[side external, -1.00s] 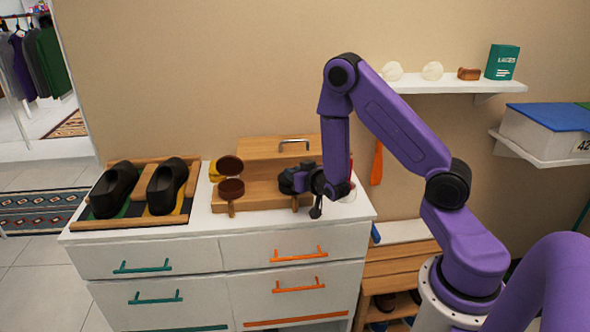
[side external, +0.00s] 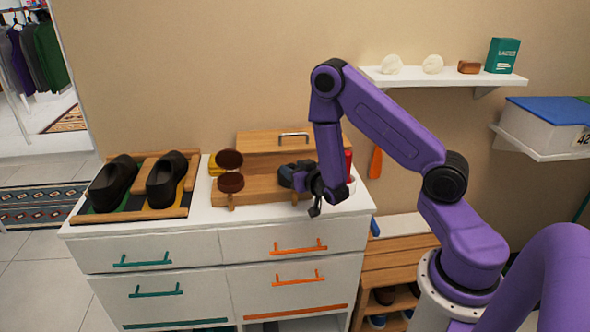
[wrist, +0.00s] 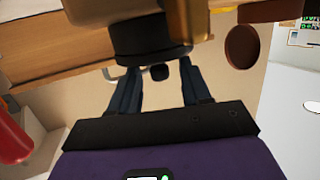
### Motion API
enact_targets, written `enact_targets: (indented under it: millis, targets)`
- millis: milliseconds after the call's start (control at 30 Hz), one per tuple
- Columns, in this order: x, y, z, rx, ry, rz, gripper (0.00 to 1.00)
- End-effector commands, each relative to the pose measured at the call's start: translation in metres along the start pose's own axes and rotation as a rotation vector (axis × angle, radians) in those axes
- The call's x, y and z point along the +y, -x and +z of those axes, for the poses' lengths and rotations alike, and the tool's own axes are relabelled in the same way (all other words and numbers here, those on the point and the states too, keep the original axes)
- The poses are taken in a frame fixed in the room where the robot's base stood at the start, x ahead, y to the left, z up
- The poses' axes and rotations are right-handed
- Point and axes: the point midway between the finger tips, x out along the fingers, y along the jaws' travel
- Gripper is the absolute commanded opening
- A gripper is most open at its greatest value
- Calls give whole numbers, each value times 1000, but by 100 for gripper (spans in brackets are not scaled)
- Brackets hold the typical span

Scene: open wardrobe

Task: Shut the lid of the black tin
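The black tin (wrist: 150,38) shows in the wrist view as a dark round body just beyond my fingertips; its lid's angle cannot be told. In the side view it is a dark shape (side external: 286,177) at the right of the wooden stand, largely merged with my fingers. My gripper (wrist: 158,75) has its two dark blue fingers spread apart, with a gap between them. Their tips reach the tin's near edge; whether they touch it is unclear. A small black knob (wrist: 160,72) shows between the fingers. In the side view my gripper (side external: 298,180) points left at the stand.
A brown tin (side external: 231,183) with its raised lid (side external: 229,158) sits left of the black one. The wooden box (side external: 265,143) with a metal handle (side external: 293,136) stands behind. A red object (side external: 348,162) is right of my gripper. Dark shoes (side external: 113,184) lie on a tray at left.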

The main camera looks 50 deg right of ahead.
Motion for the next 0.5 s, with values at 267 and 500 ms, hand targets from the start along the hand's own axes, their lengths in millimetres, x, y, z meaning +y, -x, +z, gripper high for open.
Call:
enact_targets:
  millis: [267,500]
  targets:
    - [0,2,0,-1,0,0,47]
    - [-1,27,0,-3,4,-2,47]
